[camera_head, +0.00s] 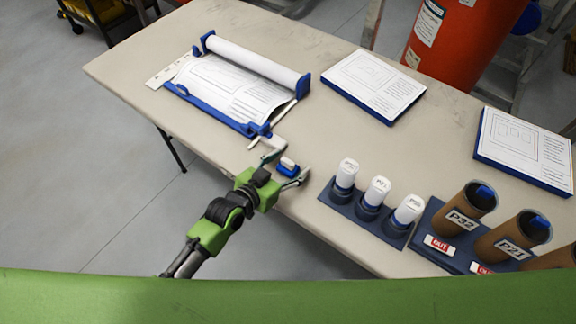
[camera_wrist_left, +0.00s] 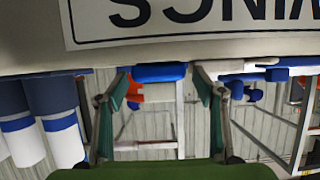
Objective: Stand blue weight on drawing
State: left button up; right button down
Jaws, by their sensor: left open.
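The blue weight (camera_head: 288,168), a small blue block with a whitish top, sits near the table's front edge. My left gripper (camera_head: 287,163) is open, with a finger on either side of it; I cannot tell whether they touch it. In the left wrist view the weight (camera_wrist_left: 158,72) shows as a blue block between the fingertips of the open gripper (camera_wrist_left: 160,88). A drawing (camera_head: 232,86) lies left of centre on a blue frame with a white paper roll along its back. Nothing stands on this sheet. My right gripper is not in view.
Two more printed sheets on blue boards, one at the back (camera_head: 373,83) and one at the right (camera_head: 525,147), lie flat. A rack (camera_head: 341,203) of white-capped bottles and a holder of brown tubes (camera_head: 471,206) stand at front right. The table middle (camera_head: 330,137) is clear.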

pick_arm(q)
jog(key=c, duration=1.5)
jog(key=shift+r, duration=0.1)
jog(key=shift+c, duration=0.7)
jog(key=shift+r, duration=0.15)
jog(key=shift+r, duration=0.55)
jog(key=s+a+r, duration=0.6)
jog(key=s+r, duration=0.5)
jog(key=s, duration=0.1)
jog(key=shift+s+a+r, duration=0.2)
jog(key=shift+s+r, duration=0.05)
jog(key=shift+r, duration=0.05)
